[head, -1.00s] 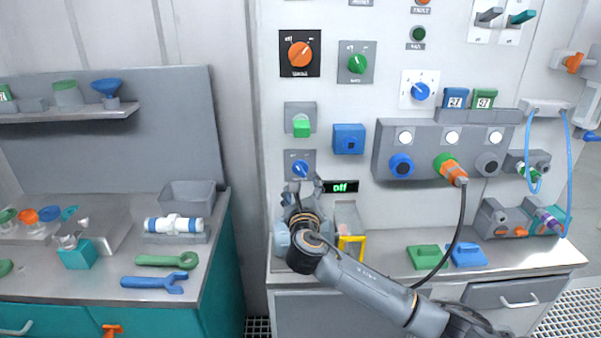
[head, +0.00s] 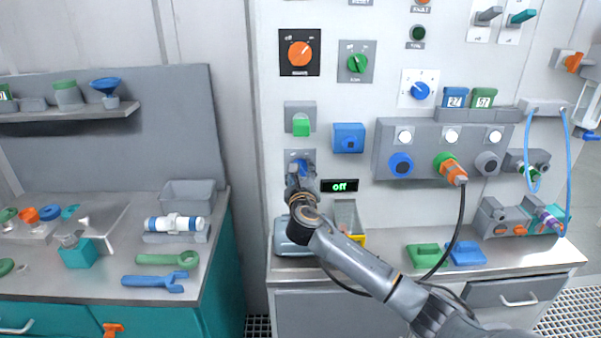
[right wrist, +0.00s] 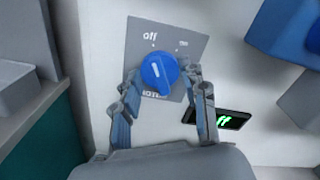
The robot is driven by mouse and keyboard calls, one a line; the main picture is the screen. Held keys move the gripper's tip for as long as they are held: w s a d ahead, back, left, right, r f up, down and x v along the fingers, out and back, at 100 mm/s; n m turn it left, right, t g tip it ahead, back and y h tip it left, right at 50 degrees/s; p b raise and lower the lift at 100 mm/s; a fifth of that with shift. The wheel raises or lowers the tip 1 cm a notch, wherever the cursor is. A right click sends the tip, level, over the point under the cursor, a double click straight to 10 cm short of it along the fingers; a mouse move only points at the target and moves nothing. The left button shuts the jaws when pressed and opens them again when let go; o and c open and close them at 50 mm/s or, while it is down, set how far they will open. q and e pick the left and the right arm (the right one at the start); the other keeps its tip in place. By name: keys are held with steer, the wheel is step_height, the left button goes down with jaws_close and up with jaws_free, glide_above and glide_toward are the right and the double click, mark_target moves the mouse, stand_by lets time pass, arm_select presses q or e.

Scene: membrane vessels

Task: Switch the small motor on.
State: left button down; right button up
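The blue rotary knob (right wrist: 160,73) sits on a grey square plate (right wrist: 194,42) marked "off" at upper left and, less clearly, "on" at upper right. Its white mark points up-left towards "off". The plate's lower label is partly hidden. A small black display (head: 340,186) beside it reads "off" in green; it also shows in the right wrist view (right wrist: 216,119). My right gripper (right wrist: 162,78) is open, with one finger on each side of the knob and visible gaps. In the head view the right gripper (head: 299,172) covers most of the knob. My left gripper is not in view.
A grey-blue rounded body (head: 289,236) and a grey-and-yellow holder (head: 345,217) stand on the counter below, partly behind my arm. Green and blue blocks (head: 466,254) lie further right.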

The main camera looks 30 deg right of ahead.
steer(key=shift+c, duration=1.2)
steer(key=shift+m, duration=0.3)
steer(key=shift+m+p, duration=0.6)
steer(key=shift+m, duration=5.3)
steer(key=o, duration=1.2)
steer(key=shift+c, duration=0.2)
